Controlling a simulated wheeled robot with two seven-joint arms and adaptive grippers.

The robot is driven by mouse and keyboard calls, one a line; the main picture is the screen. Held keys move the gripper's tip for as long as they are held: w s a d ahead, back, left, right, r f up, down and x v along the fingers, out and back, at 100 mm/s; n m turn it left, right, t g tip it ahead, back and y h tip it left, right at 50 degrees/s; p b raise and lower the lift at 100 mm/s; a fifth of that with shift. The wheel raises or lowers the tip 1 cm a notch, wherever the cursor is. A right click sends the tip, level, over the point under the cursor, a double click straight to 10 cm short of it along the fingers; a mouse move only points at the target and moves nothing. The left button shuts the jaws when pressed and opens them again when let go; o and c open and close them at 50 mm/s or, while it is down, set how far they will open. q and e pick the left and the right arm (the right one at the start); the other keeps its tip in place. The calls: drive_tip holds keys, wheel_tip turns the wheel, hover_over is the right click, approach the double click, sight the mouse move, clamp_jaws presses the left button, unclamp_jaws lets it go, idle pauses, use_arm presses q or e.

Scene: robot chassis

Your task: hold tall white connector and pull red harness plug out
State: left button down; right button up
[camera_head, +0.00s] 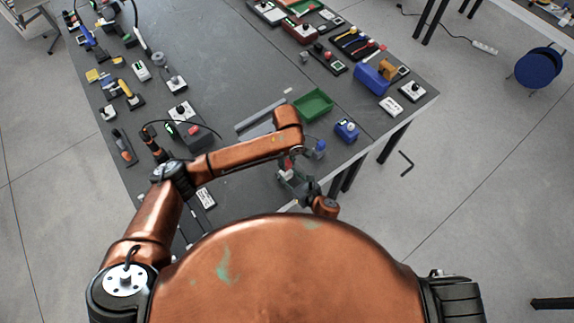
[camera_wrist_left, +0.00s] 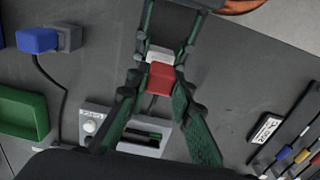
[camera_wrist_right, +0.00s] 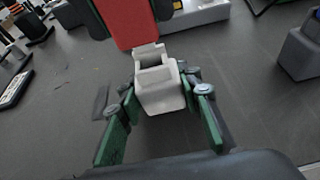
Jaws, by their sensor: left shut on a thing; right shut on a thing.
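The red harness plug (camera_wrist_left: 162,76) sits between the fingers of my left gripper (camera_wrist_left: 160,84), which is shut on it. The tall white connector (camera_wrist_right: 160,88) is between the fingers of my right gripper (camera_wrist_right: 162,95), which is shut on it. In the right wrist view the red plug (camera_wrist_right: 125,22) is just above the connector's hollow top, whose opening shows. In the left wrist view the white connector (camera_wrist_left: 158,53) lies right against the red plug; I cannot tell if they touch. In the head view both grippers meet near the table's front edge, and my left gripper (camera_head: 291,175) hides much.
A green tray (camera_head: 313,105) and a blue connector (camera_head: 346,130) stand just beyond the grippers. A white-and-grey fixture (camera_wrist_left: 125,130) lies below my left gripper. Several tools and parts line the table's left side; the middle of the table (camera_head: 225,70) is mostly clear.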

sight(287, 162)
use_arm(q)
wheel_tip(287, 162, up, 7)
drive_tip(key=shift+r, duration=0.1)
use_arm(e)
drive_tip(key=o, duration=1.2)
drive_tip(key=shift+o, duration=0.2)
